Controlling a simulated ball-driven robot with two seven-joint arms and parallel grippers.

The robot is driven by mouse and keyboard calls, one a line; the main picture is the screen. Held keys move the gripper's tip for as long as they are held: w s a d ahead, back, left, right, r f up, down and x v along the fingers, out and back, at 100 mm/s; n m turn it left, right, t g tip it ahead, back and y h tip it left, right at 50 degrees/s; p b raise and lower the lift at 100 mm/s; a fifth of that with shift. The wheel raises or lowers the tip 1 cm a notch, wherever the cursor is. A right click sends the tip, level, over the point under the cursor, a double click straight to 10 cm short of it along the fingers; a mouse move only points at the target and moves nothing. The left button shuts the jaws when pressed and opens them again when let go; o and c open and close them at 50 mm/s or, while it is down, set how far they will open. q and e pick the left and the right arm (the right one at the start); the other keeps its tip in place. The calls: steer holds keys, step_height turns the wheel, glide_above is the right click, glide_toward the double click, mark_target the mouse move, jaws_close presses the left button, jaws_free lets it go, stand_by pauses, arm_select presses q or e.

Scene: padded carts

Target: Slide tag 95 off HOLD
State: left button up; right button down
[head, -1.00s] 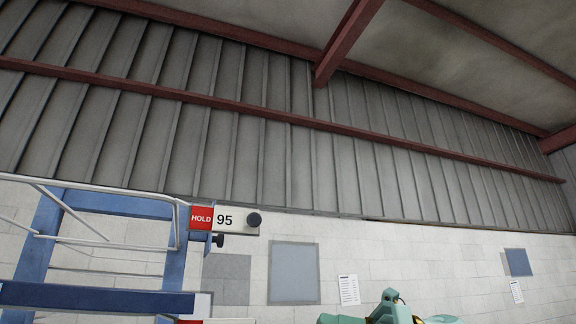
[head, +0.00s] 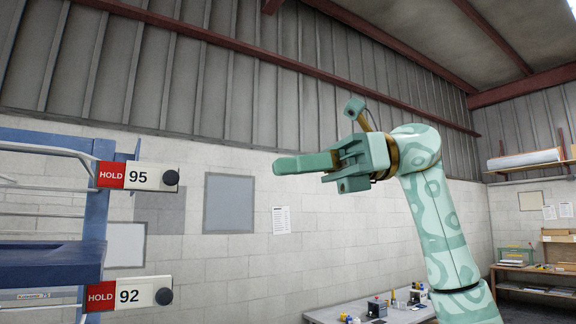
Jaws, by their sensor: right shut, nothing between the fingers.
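Tag 95 (head: 150,178) is a white sliding plate with a dark round knob (head: 170,178) at its right end. It sticks out to the right of a red HOLD panel (head: 111,175), which is uncovered, on the blue rack's upper right corner. A second tag, 92 (head: 134,293), sits below with its own red HOLD panel. My right gripper (head: 277,168) is raised in mid-air to the right of tag 95, apart from it, with its fingers pointing left. It is shut and empty. My left gripper is out of view.
The blue rack (head: 50,262) with white rails fills the left edge. A low table (head: 340,314) with small items stands at the bottom centre-right. Shelves with boxes (head: 553,250) stand at the far right. The air between the gripper and the tags is clear.

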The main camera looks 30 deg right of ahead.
mark_target(178, 172)
steer(key=p+x, duration=0.2)
steer(key=x, duration=0.9)
steer(key=a, duration=0.3)
steer(key=shift+a+r, duration=0.1)
steer(key=shift+a, duration=0.1)
steer(key=shift+d, duration=0.2)
